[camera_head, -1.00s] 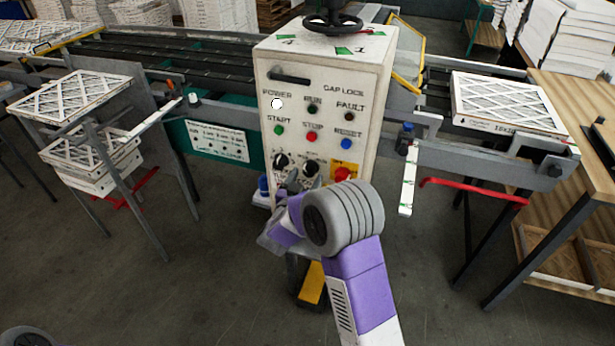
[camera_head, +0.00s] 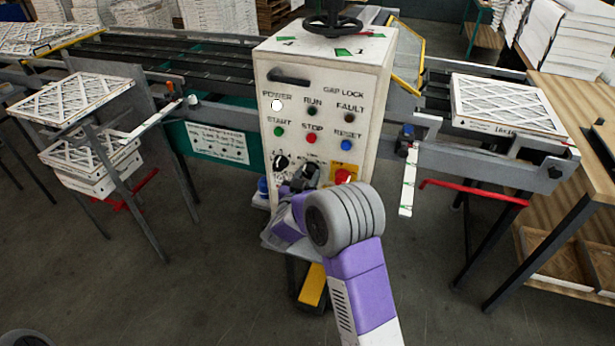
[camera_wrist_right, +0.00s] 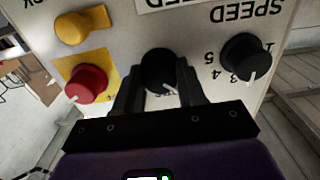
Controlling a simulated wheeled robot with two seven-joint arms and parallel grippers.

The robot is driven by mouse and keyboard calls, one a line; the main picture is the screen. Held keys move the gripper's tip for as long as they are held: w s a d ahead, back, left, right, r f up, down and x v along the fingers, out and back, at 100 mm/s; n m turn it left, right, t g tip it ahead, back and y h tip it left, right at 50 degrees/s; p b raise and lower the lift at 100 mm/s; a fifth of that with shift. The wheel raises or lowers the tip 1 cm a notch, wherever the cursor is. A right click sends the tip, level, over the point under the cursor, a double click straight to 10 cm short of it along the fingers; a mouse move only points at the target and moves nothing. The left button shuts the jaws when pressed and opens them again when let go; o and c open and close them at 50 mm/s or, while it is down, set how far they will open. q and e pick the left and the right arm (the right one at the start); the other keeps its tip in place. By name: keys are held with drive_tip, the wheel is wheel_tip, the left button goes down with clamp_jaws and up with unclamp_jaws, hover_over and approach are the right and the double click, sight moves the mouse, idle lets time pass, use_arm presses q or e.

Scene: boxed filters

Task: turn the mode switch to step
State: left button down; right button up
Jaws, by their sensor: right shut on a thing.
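The control cabinet (camera_head: 368,90) stands in the middle of the head view, with several buttons and knobs on its front. The mode switch, a black knob (camera_wrist_right: 158,66) with a white pointer mark, is between the fingers of my right gripper (camera_wrist_right: 160,88) in the wrist view. The gripper is shut on it. In the head view my right gripper (camera_head: 304,179) reaches the panel's lower part and hides most of this knob. The labels around the knob are mostly covered, so its setting is unreadable. My left gripper is not in view.
The speed knob (camera_wrist_right: 245,59) is close beside the gripper in the wrist view. Conveyor rails (camera_head: 470,160) run either side of the cabinet.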

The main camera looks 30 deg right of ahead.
drive_tip(key=m+b, duration=0.2)
drive_tip(key=shift+f+b, duration=0.15)
drive_tip(key=shift+b, duration=0.15)
drive_tip(key=m+b, duration=0.3)
drive_tip(key=shift+m, duration=0.3)
drive_tip(key=shift+m+b, duration=1.6)
drive_tip(key=shift+b, duration=0.2)
drive_tip(key=shift+r, duration=0.2)
drive_tip(key=o, duration=1.1)
drive_tip(key=shift+c, duration=0.2)
